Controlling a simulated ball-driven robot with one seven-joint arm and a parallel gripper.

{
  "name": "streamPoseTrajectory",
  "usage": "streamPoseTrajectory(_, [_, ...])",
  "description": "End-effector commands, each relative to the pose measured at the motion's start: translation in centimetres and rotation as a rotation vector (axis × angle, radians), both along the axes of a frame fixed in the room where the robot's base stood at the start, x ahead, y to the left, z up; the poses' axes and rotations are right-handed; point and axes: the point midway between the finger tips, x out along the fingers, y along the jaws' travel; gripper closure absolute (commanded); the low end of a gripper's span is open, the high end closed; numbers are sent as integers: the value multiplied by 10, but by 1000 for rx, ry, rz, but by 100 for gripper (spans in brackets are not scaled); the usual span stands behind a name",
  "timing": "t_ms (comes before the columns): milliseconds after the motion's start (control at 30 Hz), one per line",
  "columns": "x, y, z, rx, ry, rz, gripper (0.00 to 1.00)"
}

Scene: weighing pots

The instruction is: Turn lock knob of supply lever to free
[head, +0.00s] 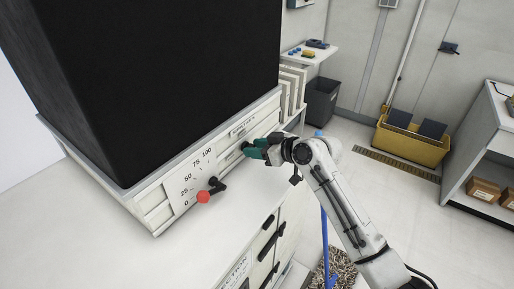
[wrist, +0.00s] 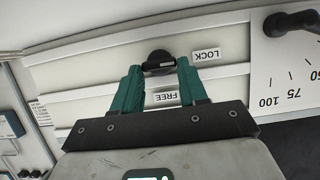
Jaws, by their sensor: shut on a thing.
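The lock knob (wrist: 159,60) is round and black with a raised grip bar. In the wrist view it sits on the pale panel between the LOCK label (wrist: 207,54) and the FREE label (wrist: 166,97). My gripper (wrist: 160,68) has its two green fingers closed on the knob from either side. In the head view my gripper (head: 247,149) reaches the panel front from the right and mostly hides the knob. The supply lever (head: 204,197) has a red ball end and a black hub. It stands low on the 0–100 scale (head: 183,191), near 0.
A large black box (head: 150,70) stands above the panel. A white counter (head: 150,260) runs below it. A grey bin (head: 321,101), a yellow container (head: 412,138) and a shelf with cartons (head: 484,189) are to the right. Open floor lies between.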

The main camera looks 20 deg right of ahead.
Motion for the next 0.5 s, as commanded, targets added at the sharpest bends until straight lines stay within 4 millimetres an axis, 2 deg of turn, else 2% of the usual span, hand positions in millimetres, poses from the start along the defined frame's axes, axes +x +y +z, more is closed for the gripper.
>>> streamPoseTrajectory(267, [1, -1, -1, 54, 40, 0, 88])
streamPoseTrajectory(500, [3, -3, -2, 190, 137, 0, 88])
